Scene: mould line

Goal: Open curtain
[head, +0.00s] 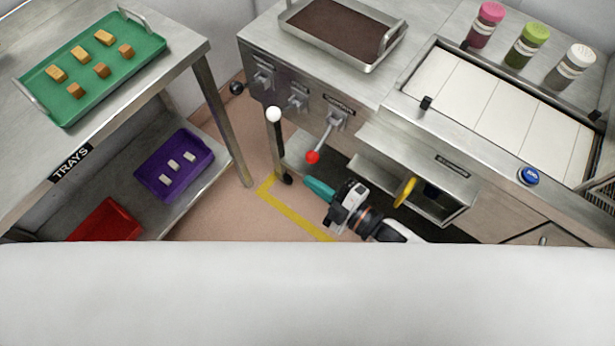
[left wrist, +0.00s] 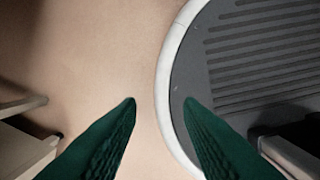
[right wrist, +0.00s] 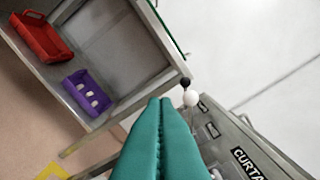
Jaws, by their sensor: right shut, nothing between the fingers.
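The lever under the CURTAIN label (head: 339,104) slants down to the left and ends in a red knob (head: 312,157). The label also shows partly in the right wrist view (right wrist: 250,165); the red knob does not show there. My right gripper (head: 308,181) has its teal fingers shut and empty, a little below the red knob in the head view. I cannot tell whether they touch. In the right wrist view its fingers (right wrist: 160,102) are pressed together. My left gripper (left wrist: 160,101) is open and empty above the floor; it is out of the head view.
A white-knobbed lever (head: 274,114) and a black knob (head: 237,88) are left of the red knob. The trays table (head: 190,50) stands left, with floor between.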

